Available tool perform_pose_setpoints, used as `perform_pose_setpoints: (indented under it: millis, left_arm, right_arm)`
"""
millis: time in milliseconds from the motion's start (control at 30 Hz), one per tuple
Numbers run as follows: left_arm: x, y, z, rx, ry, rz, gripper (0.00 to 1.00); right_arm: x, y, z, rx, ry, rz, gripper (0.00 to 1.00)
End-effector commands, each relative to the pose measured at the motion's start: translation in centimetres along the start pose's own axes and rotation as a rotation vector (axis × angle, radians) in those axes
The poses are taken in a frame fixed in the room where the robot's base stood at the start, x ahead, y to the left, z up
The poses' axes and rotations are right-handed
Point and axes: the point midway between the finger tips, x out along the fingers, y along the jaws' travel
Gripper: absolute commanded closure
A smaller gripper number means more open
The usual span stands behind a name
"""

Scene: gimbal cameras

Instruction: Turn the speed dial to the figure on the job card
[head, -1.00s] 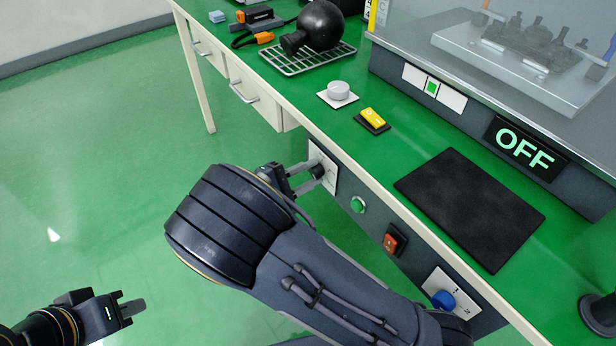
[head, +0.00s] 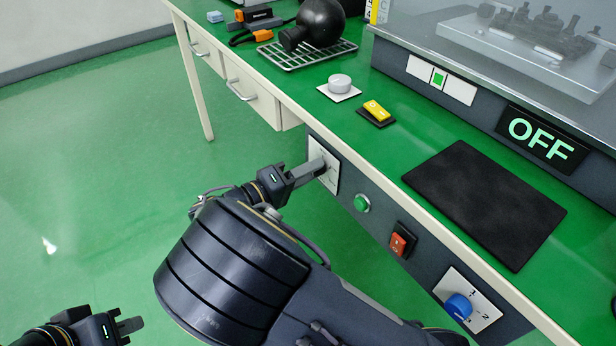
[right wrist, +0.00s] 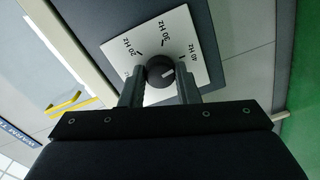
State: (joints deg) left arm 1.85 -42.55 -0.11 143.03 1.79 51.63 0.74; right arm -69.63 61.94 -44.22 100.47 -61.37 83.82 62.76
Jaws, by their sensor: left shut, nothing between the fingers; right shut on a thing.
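The speed dial's white plate (head: 330,184) is on the bench's front panel in the head view; my right gripper (head: 322,166) covers the knob there. The right wrist view shows the plate (right wrist: 202,45) with 20, 30 and 40 Hz marks and a dark round knob (right wrist: 159,68). My right gripper (right wrist: 160,90) is shut on the knob, one finger on each side. The knob's white line points right in that view; I cannot tell its exact reading. My left gripper (head: 130,326) is shut and empty, low over the floor. I cannot make out a job card.
Right of the dial are a green button (head: 362,203), a red switch (head: 402,241) and a blue knob (head: 458,306). A display (head: 541,139) reads OFF. On the bench are a black mat (head: 485,205), yellow switch (head: 376,110) and grey knob (head: 340,82).

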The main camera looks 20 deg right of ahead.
Motion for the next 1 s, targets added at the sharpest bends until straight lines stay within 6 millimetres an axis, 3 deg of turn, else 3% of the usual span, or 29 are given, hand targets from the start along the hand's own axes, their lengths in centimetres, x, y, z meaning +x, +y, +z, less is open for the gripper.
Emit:
perform_pose_setpoints:
  millis: [333, 833, 867, 1000]
  left_arm:
    - [0.93, -0.43, 0.47, 0.0, 0.0, 0.0, 1.0]
    - [0.98, -0.45, 0.49, 0.0, 0.0, 0.0, 1.0]
    - [0.98, -0.45, 0.49, 0.0, 0.0, 0.0, 1.0]
    - [0.97, -0.45, 0.49, 0.0, 0.0, 0.0, 1.0]
  right_arm:
    - [-0.1, -0.2, 0.11, 0.124, 0.004, -0.003, 0.94]
    - [-0.1, -0.14, 0.09, 0.141, 0.003, -0.004, 0.94]
    - [-0.1, -0.14, 0.09, 0.141, 0.003, -0.004, 0.7]
    - [-0.08, -0.11, 0.07, 0.141, 0.004, -0.003, 0.52]
